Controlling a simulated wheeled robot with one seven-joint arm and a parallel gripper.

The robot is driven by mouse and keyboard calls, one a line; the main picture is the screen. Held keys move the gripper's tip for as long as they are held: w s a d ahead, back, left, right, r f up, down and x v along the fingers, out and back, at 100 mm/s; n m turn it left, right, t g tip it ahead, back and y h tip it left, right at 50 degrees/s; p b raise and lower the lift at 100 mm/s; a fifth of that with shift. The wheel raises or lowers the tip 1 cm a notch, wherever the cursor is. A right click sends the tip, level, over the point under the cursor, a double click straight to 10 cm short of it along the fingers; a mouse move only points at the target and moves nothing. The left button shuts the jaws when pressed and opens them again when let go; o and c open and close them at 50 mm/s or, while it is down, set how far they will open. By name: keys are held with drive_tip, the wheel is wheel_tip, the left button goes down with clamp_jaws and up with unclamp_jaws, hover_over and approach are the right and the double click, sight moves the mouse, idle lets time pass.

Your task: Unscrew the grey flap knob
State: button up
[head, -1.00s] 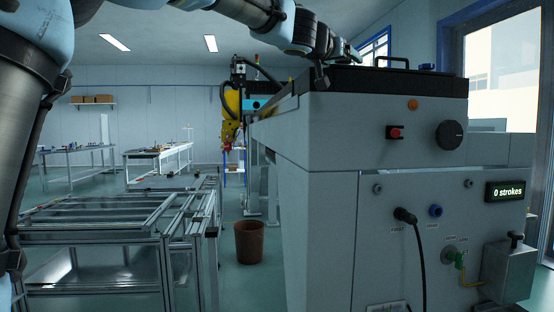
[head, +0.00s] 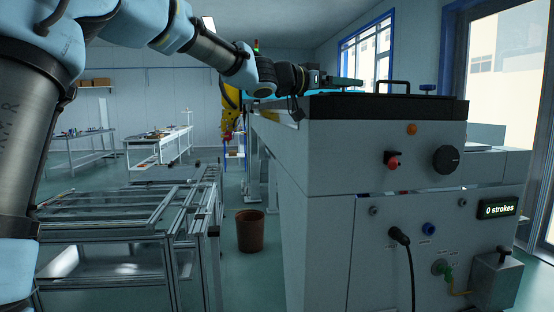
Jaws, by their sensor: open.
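Two small round grey knobs sit near the top edge of the lower front panel of the light grey machine (head: 330,250): a left knob (head: 373,210) and a right knob (head: 462,202). I cannot tell which is the flap knob. Both appear seated against the panel. My gripper (head: 362,82) is open, reaching right above the machine's black top, well above both knobs and apart from them. Its fingers show side-on, small and dark. Nothing is seen between them.
The machine's front carries a red switch (head: 393,160), a black dial (head: 446,159), a plugged black cable (head: 402,238), a blue fitting (head: 429,229), a green-handled valve (head: 442,269) and a "0 strokes" display (head: 501,208). A brown bin (head: 250,231) and metal frame table (head: 125,220) stand left.

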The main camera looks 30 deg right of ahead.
drive_tip(key=shift+r+m+g+p, duration=0.4)
drive_tip(key=shift+g+p, duration=0.3)
drive_tip(key=shift+p, duration=1.05)
